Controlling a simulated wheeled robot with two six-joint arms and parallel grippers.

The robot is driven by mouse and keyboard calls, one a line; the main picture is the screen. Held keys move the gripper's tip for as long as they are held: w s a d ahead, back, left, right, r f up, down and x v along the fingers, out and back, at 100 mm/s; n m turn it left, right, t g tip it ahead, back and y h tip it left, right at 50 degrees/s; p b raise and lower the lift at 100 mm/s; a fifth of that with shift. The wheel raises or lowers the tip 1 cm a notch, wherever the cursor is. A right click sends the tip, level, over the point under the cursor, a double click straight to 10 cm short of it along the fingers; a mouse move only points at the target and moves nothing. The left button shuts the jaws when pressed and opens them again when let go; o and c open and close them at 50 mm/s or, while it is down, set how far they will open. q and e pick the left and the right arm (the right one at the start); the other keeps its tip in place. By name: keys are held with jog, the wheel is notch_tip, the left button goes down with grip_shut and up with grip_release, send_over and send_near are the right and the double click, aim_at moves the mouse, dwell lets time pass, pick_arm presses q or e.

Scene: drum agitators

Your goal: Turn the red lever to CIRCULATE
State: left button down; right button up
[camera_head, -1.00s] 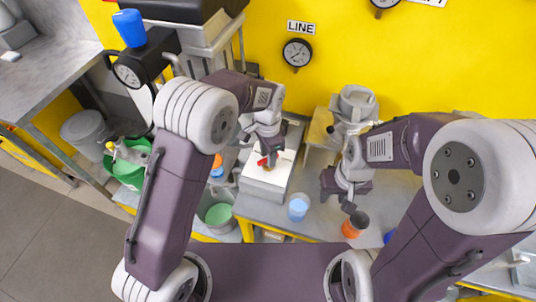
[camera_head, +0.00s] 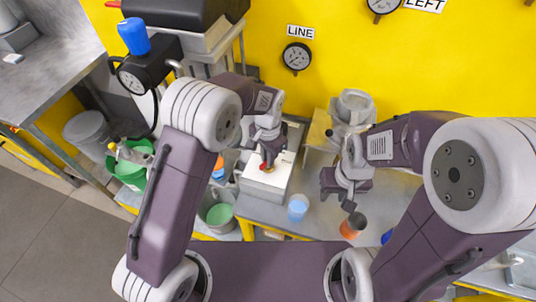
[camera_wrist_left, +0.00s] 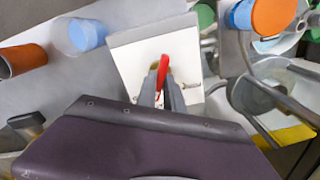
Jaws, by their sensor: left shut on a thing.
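The red lever (camera_wrist_left: 163,70) stands on a white-topped box (camera_wrist_left: 130,58) in the left wrist view. My left gripper (camera_wrist_left: 166,88) is shut on the lever, with its two grey fingers at the lever's sides. In the head view the left gripper (camera_head: 267,162) is over the white box (camera_head: 264,180), and only a little red of the lever (camera_head: 267,168) shows below it. I cannot read any CIRCULATE mark. My right gripper (camera_head: 348,205) hangs above the bench near an orange cup; I cannot tell whether its jaws are open.
A light-blue cup (camera_head: 298,207) and an orange cup (camera_head: 352,226) stand on the grey bench right of the box. A bucket with green contents (camera_head: 219,214) is at lower left of it. A LINE gauge (camera_head: 297,57) hangs on the yellow wall. A grey machine (camera_head: 352,108) stands behind my right gripper.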

pick_arm(q)
jog(key=n+p, duration=0.2)
jog(key=n, duration=0.2)
jog(key=shift+r+n, duration=0.1)
jog(key=shift+n, duration=0.6)
jog(key=shift+w, duration=0.1)
jog(key=c, duration=1.5)
grip_release()
jog(key=shift+o, duration=0.2)
notch_tip(320, 180, up, 9)
